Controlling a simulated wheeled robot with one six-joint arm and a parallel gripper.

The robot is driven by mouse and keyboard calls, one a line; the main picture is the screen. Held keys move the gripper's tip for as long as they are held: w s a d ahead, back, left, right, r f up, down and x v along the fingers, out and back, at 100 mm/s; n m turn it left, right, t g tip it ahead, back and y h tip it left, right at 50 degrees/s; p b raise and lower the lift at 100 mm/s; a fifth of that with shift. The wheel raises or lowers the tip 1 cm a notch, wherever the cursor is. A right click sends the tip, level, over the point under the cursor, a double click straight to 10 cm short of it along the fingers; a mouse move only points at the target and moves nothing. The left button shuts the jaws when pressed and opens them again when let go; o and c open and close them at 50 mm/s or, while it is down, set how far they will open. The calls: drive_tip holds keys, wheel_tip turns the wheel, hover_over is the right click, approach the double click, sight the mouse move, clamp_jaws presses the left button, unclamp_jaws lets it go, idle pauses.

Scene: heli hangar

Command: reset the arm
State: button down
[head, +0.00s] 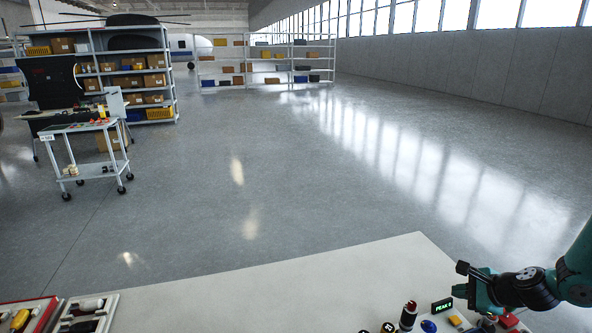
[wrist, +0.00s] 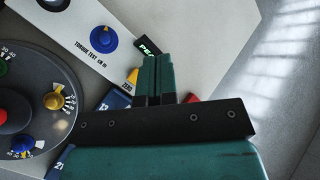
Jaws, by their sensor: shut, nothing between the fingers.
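My gripper (head: 464,290) is at the lower right of the head view, above the right end of a pale bench (head: 330,266). In the wrist view its two teal fingers (wrist: 158,60) lie side by side, shut and empty. Below and past the fingers is a test panel with a blue knob (wrist: 103,37), the lettering "TORQUE TEST" and a small dark display (head: 442,305) with green characters. Part of the panel is hidden behind the gripper. I cannot tell whether the fingertips touch anything.
A dark round dial plate (wrist: 35,85) with coloured knobs is left of the fingers. A red-topped driver (head: 408,315) stands near the bench front. A tool tray (head: 110,300) is at lower left. A white cart (head: 85,150) and shelves (head: 172,80) stand beyond. The middle floor is clear.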

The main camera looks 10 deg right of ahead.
drive_tip(key=s+a+r+n+g+y, duration=0.25)
drive_tip(key=a+r+n+g, duration=0.25)
drive_tip(key=a+r+n, duration=1.3)
drive_tip(key=s+a+r+n+g+h, duration=0.1)
drive_tip(key=s+a+r+n, duration=0.4)
drive_tip(key=s, duration=0.5)
drive_tip(key=s+a+r+n+g, duration=0.2)
drive_tip(key=s+a+r+n, duration=0.4)
drive_tip(key=s+a, duration=0.4)
drive_tip(key=shift+s+a+h+b, duration=0.25)
drive_tip(key=shift+s+h+b, duration=0.1)
drive_tip(key=shift+s, duration=0.05)
